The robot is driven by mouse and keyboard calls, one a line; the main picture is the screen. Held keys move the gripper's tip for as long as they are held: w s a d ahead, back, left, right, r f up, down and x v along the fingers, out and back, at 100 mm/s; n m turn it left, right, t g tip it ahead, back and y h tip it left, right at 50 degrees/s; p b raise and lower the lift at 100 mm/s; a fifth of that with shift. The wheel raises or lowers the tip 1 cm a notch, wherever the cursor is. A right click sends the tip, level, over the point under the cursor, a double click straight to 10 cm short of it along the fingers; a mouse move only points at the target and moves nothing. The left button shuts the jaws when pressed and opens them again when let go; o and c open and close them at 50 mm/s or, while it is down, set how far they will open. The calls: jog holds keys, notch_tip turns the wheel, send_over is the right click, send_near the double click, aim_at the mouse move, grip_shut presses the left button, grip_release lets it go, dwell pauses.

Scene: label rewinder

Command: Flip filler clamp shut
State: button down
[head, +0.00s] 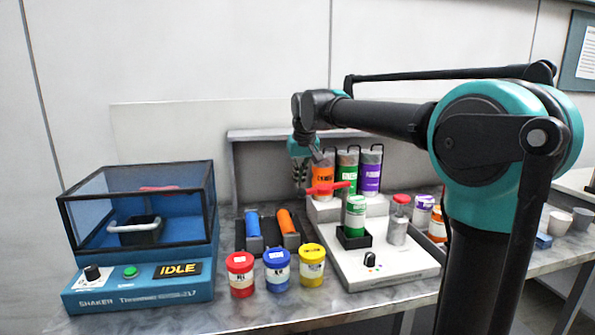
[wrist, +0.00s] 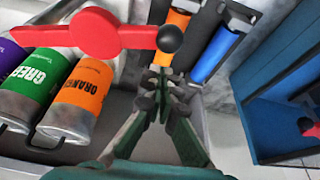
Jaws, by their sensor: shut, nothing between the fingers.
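The red filler clamp lever (wrist: 128,37) shows in the wrist view with a round red hub (wrist: 93,36) and a black ball knob (wrist: 170,39) at its end. In the head view the red clamp (head: 330,187) sits in front of the orange canister (head: 322,172). My gripper (wrist: 163,78) is shut and empty, with its fingertips just below the knob in the wrist picture, seemingly apart from it. In the head view my gripper (head: 300,178) hangs just left of the clamp. A green-labelled jar (head: 355,217) stands in the black holder below the clamp.
Green (head: 347,172) and purple (head: 370,172) canisters stand beside the orange one. A rack (head: 268,238) holds blue and orange cylinders. Red, blue and yellow jars (head: 278,270) stand in front. The shaker (head: 140,235) is at left, its display reading IDLE.

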aim_at(325, 192)
jog(key=shift+s+d+f, duration=0.2)
jog(key=shift+s, duration=0.5)
jog(key=shift+s+d+n, duration=0.35)
jog(key=shift+s+n, duration=0.05)
jog(key=shift+s, duration=0.15)
jog(key=s+d+n+g+y, duration=0.1)
jog(key=s+d+n, duration=0.3)
jog(key=d, duration=0.4)
jog(key=s+d+n+g+y, duration=0.1)
jog(key=s+d+n+g, duration=0.1)
jog(key=s+d+n, duration=0.2)
jog(key=shift+d+n+y, duration=0.3)
jog(key=shift+d+n, duration=1.5)
jog(key=shift+d, duration=0.85)
jog(key=shift+d, duration=0.15)
